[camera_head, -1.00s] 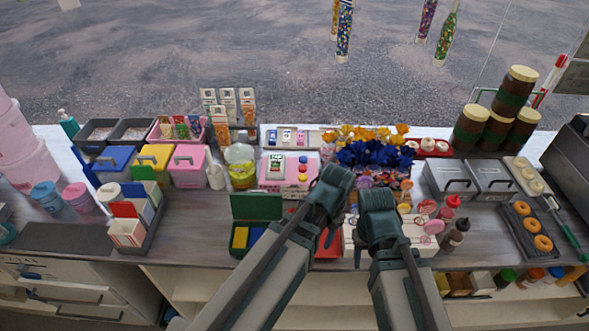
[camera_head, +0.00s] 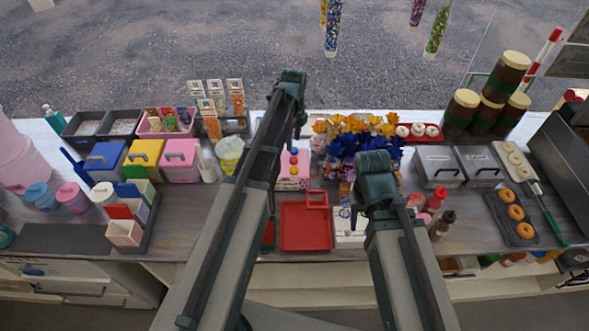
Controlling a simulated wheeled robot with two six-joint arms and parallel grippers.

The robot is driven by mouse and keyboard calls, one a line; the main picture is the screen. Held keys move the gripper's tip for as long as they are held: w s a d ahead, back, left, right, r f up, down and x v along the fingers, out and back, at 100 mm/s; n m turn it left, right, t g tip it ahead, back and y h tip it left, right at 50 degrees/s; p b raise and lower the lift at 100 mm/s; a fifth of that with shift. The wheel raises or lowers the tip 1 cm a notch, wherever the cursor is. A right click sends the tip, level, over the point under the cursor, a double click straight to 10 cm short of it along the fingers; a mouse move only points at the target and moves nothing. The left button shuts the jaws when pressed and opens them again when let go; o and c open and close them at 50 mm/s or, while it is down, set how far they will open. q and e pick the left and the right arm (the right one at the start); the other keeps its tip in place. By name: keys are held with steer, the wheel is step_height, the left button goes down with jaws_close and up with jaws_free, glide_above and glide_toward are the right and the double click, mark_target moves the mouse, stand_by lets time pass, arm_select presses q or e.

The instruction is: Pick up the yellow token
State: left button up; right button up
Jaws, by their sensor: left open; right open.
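I cannot pick out a yellow token for certain in the head view. A small green edge (camera_head: 268,236) beside my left arm is probably part of the green box; the rest of it and its contents are hidden behind that arm. My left gripper (camera_head: 299,124) is open, stretched far forward over the back of the counter, above and behind the pink box with coloured buttons (camera_head: 292,183). My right gripper (camera_head: 357,207) is open over the middle of the counter, just right of the red tray (camera_head: 304,246). No held object shows in either gripper.
Blue and gold flowers (camera_head: 355,140) stand between the grippers. Pink, yellow and blue lidded bins (camera_head: 143,158) are at the left. Sauce bottles (camera_head: 436,200), a doughnut tray (camera_head: 500,217) and stacked jars (camera_head: 506,78) are at the right. The red tray looks empty.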

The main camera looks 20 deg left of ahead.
arm_select(q)
steer(key=b, duration=0.9)
glide_above(294, 170)
steer(key=f, duration=0.8)
steer(key=shift+w+a+f, duration=0.1)
steer(key=shift+w+f, duration=0.2)
steer(key=shift+f, duration=0.05)
steer(key=shift+p, duration=0.3)
steer(key=f+b, duration=0.5)
steer(key=shift+s+f, duration=0.1)
steer(key=shift+s, duration=0.1)
jaws_close()
